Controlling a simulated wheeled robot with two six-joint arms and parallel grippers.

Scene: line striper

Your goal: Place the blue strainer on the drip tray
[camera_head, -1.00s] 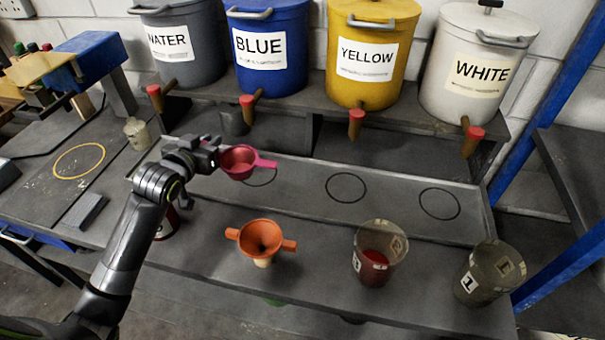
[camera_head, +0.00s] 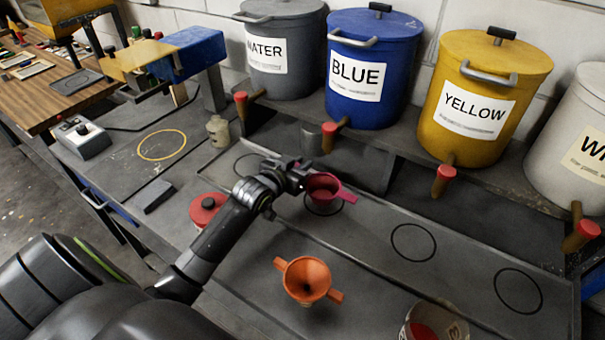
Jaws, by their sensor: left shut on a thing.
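No blue strainer shows; the strainer in view is a pinkish-red cup (camera_head: 322,187) with a handle pointing right. My left gripper (camera_head: 302,178) is shut on its left side. The cup appears over a black circle on the grey drip tray (camera_head: 365,228), below the BLUE bucket's tap. It hides part of that circle; I cannot tell whether it touches the tray. An orange funnel-like strainer (camera_head: 306,279) with two side tabs stands on the bench in front of the tray. My right gripper is not in view.
Behind the tray, a shelf holds the WATER (camera_head: 284,85), BLUE (camera_head: 371,110), YELLOW (camera_head: 480,135) and WHITE (camera_head: 570,130) buckets, with taps overhanging. A red-lidded container (camera_head: 206,209) stands left of my gripper. A paint cup (camera_head: 432,325) is at the bottom edge. Two tray circles to the right are clear.

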